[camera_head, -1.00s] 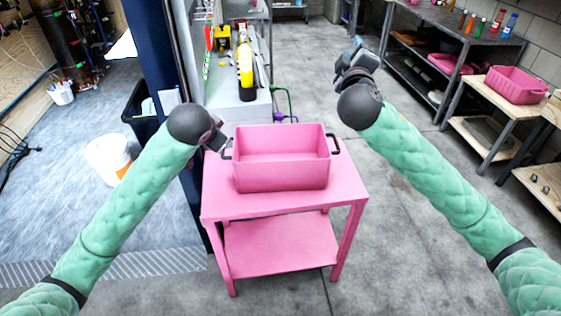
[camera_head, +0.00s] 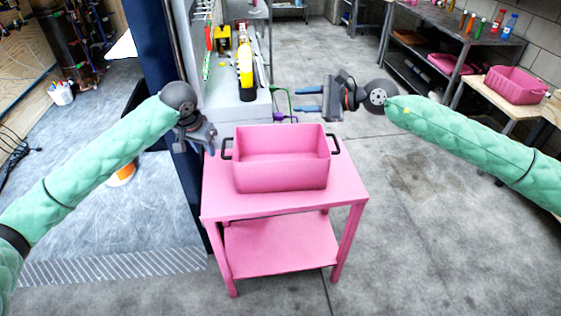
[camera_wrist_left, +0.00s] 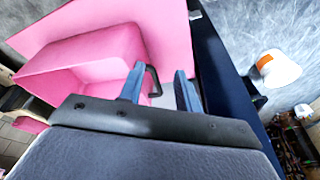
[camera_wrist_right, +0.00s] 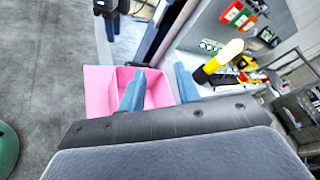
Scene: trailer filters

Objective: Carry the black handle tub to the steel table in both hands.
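The pink tub (camera_head: 281,177) with black handles sits upright on a pink two-tier cart (camera_head: 215,209). Its left handle (camera_head: 227,148) and right handle (camera_head: 335,144) stick out from its ends. My left gripper (camera_head: 211,145) is open and empty, just left of the left handle; the left wrist view shows that handle (camera_wrist_left: 153,80) in line with the gap between the fingers (camera_wrist_left: 159,82). My right gripper (camera_head: 301,99) is open and empty, above and behind the tub's right end, fingers pointing left. The right wrist view shows the tub (camera_wrist_right: 100,92) beyond its fingers. A dark metal table (camera_head: 462,27) stands at the back right.
A grey bench (camera_head: 240,108) with a yellow bottle (camera_head: 245,66) stands behind the cart. A dark blue post (camera_head: 160,45) is close to my left arm. Another pink tub (camera_head: 515,85) sits on a wooden stand at right. Floor between cart and right-hand furniture is clear.

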